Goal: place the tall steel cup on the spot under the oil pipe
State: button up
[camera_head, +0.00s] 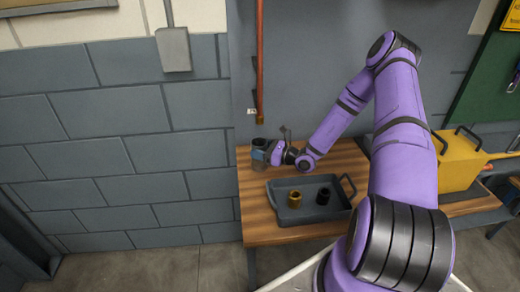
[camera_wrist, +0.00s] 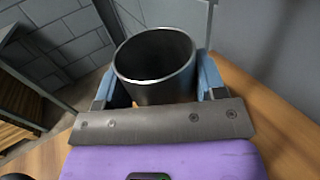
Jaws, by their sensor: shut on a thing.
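The tall steel cup (camera_wrist: 156,88) is upright between the two blue fingers of my gripper (camera_wrist: 155,92) in the wrist view. The gripper is shut on it. In the head view the cup (camera_head: 258,152) shows at the far left part of the wooden table, with my gripper (camera_head: 266,154) at its right side. The copper-coloured oil pipe (camera_head: 260,60) runs down the wall, and its lower end is above the cup. Whether the cup's base touches the table is unclear. The spot under the pipe is not visible.
A dark tray (camera_head: 272,208) on the wooden table (camera_head: 262,231) holds a brass cup (camera_head: 295,199) and a black cup (camera_head: 323,196). It stands in front of my gripper. A yellow box (camera_head: 456,165) with dark handles is at the right. The wall is close behind the cup.

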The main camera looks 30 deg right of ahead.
jog(key=shift+f, duration=0.15)
jog(key=o, duration=1.1)
